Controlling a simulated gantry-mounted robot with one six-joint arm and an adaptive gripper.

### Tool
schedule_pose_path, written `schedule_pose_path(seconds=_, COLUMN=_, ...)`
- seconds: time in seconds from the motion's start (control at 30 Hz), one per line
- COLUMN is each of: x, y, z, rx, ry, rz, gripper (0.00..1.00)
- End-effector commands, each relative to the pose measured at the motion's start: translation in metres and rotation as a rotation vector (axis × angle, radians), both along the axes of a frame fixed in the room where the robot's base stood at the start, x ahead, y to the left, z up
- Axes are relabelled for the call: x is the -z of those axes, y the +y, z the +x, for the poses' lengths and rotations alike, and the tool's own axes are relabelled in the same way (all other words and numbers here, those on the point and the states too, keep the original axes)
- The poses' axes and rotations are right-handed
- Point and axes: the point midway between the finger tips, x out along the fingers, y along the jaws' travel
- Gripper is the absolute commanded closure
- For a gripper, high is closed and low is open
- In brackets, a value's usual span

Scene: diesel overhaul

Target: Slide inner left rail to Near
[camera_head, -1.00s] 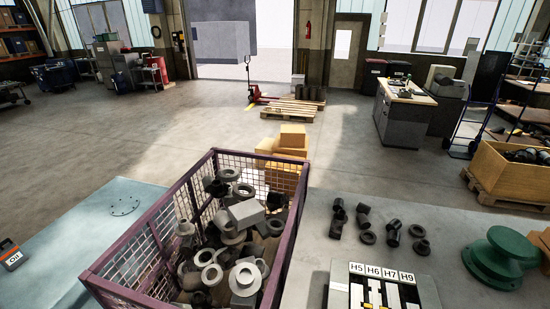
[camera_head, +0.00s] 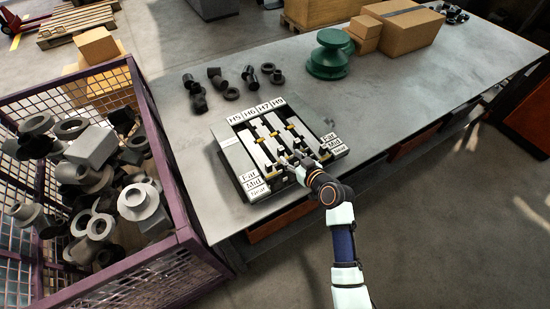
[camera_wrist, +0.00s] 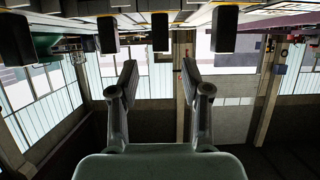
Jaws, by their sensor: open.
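The rail fixture (camera_head: 226,150) sits on the grey bench, with several pale rails side by side under the labels H5, H6, H7, H9 (camera_head: 257,111). The inner left rail (camera_head: 257,147) appears to be the one beneath H6. Its exact stop is hard to tell. Far, Mid and Near labels (camera_head: 256,182) stand at both sides of the fixture. My gripper (camera_head: 295,163) is over the fixture's near edge and covers part of it. In the wrist view my gripper (camera_wrist: 160,78) is open and empty, with several dark handles (camera_wrist: 160,32) beyond its fingertips.
Dark pipe fittings (camera_head: 217,78) lie on the bench behind the fixture. A green flanged part (camera_head: 329,55) and cardboard boxes (camera_head: 400,30) stand farther back. A purple mesh crate (camera_head: 150,110) full of metal parts is at the left. The bench right of the fixture is clear.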

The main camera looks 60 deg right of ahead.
Motion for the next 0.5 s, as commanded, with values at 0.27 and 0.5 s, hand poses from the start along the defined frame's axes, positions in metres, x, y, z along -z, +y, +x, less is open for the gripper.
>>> schedule_pose_path(seconds=0.27, x=0.009, y=-0.012, z=0.023, rx=-0.004, ry=0.001, rz=0.002, gripper=0.52)
schedule_pose_path(seconds=0.5, x=0.025, y=-0.033, z=0.055, rx=-0.002, ry=0.001, rz=0.003, gripper=0.52)
